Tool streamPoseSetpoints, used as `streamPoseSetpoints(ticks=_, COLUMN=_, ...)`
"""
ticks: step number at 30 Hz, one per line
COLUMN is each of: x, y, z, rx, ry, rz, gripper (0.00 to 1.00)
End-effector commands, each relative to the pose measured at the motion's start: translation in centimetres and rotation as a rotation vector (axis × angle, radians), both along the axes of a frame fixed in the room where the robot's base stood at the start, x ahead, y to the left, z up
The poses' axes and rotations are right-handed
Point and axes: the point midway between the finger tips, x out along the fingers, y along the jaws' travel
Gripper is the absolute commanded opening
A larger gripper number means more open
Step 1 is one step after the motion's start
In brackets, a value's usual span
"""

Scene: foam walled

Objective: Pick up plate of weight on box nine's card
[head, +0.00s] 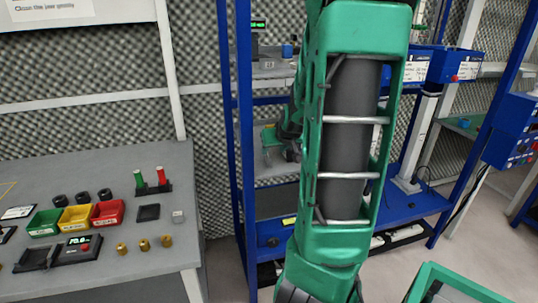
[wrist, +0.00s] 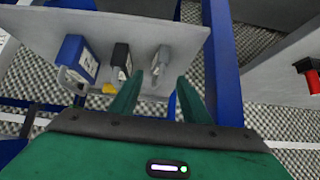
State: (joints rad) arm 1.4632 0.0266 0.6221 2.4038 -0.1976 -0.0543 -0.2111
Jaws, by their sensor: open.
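My gripper (wrist: 155,92) is open and empty in the wrist view, its two green fingers pointing at a grey shelf (wrist: 165,30). A small grey object (wrist: 161,60) stands on this shelf, between and beyond the fingertips; I cannot tell whether it is a weight plate. In the head view my arm fills the middle and hides part of the blue rack. White cards (head: 415,69) with writing too small to read are on the blue boxes (head: 446,66) at the right. I cannot tell which is box nine's card or make out a plate of weight.
Beside the grey object are a black box (wrist: 121,61), a blue box (wrist: 78,59) with a white label, and a small yellow piece (wrist: 109,88). A blue upright (wrist: 221,65) stands close right of my gripper. The workbench (head: 100,256) at left holds coloured bins and brass weights.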

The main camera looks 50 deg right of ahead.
Motion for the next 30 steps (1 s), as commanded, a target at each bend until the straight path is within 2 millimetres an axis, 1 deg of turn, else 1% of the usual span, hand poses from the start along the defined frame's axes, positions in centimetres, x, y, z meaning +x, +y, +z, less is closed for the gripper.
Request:
streamPoseSetpoints(ticks=9, x=2.2, y=-1.3, z=-2.6, rx=0.004, ry=-0.001, rz=0.001, gripper=0.43)
streamPoseSetpoints(ticks=16, x=3.5, y=-2.1, z=-4.1, rx=0.004, ry=-0.001, rz=0.001, gripper=0.43)
streamPoseSetpoints(ticks=22, x=4.0, y=-2.4, z=-4.7, rx=0.001, ry=-0.002, rz=0.001, gripper=0.43)
streamPoseSetpoints(ticks=30, x=4.1, y=-2.5, z=-4.8, rx=-0.001, ry=-0.001, rz=0.0, gripper=0.43)
